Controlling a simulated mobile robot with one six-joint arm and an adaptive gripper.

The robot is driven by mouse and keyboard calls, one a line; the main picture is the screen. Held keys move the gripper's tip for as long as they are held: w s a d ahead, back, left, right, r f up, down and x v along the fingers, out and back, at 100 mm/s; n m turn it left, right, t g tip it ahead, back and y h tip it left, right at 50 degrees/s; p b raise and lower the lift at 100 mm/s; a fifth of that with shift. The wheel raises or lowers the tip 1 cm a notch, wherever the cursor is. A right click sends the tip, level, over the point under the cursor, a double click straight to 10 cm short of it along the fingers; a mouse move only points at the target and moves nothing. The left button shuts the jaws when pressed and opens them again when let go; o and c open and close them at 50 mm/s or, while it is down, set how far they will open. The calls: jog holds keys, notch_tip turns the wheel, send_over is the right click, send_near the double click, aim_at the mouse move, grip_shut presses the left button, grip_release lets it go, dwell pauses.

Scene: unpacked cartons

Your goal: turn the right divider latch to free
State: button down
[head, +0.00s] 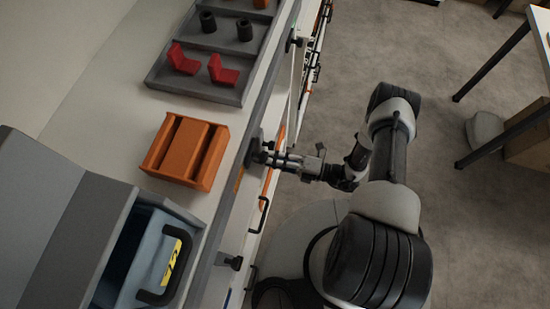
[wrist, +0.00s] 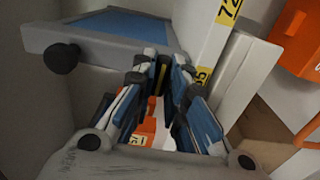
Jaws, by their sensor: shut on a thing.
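A grey rail (head: 228,185) runs along the front edge of the counter and carries several dark latches. My gripper (head: 268,157) is at the middle latch (head: 254,146) and is shut on it; the fingers hide much of it. Other latches show farther up the rail (head: 293,41) and lower down (head: 232,262). In the wrist view my gripper (wrist: 160,66) points at the grey rail (wrist: 100,35), its fingertips close together at the rail's near side. The held latch is mostly hidden there, and its turn angle cannot be told. A dark round knob (wrist: 62,58) shows at left.
An orange box (head: 186,150) stands on the counter, beside a grey tray (head: 205,85) with red and black parts. A blue-grey case (head: 140,262) with a black handle is at lower left. Open floor (head: 440,70) lies right, with table legs (head: 495,60) beyond.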

jog(key=shift+n, duration=0.3)
jog(key=n+b, duration=0.3)
jog(key=n, duration=1.4)
jog(key=shift+n, duration=0.3)
dwell(0.5)
jog(key=c, duration=1.6)
grip_release()
